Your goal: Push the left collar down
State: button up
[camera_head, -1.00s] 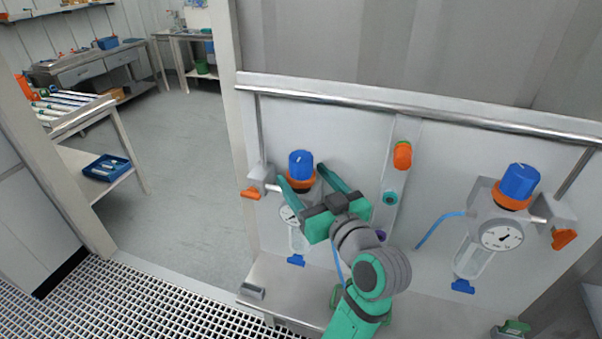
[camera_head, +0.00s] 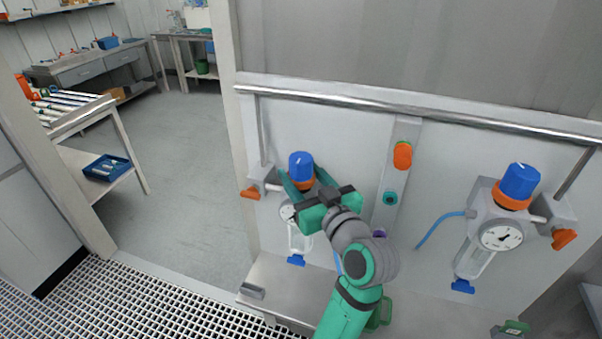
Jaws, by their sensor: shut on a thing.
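The left collar (camera_head: 300,184) is an orange ring under the blue knob (camera_head: 301,165) of the left regulator on the panel. My gripper (camera_head: 301,186) is at this collar, with its two teal fingers closed in on either side of it. The fingers and gripper body hide part of the collar and the regulator body. The left regulator's gauge (camera_head: 287,212) shows in part beside my gripper, and its clear bowl with a blue bottom piece (camera_head: 296,260) hangs below.
The right regulator has a blue knob (camera_head: 520,181), an orange collar (camera_head: 511,199) and a gauge (camera_head: 502,236). An orange lever (camera_head: 250,193) sits left of the left regulator. An orange knob (camera_head: 402,155) is on the middle strip. A metal rail (camera_head: 420,107) crosses above.

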jog(key=shift+f, duration=0.6)
jog(key=o, duration=1.5)
jog(key=v, duration=1.1)
jog(key=shift+w, duration=0.1)
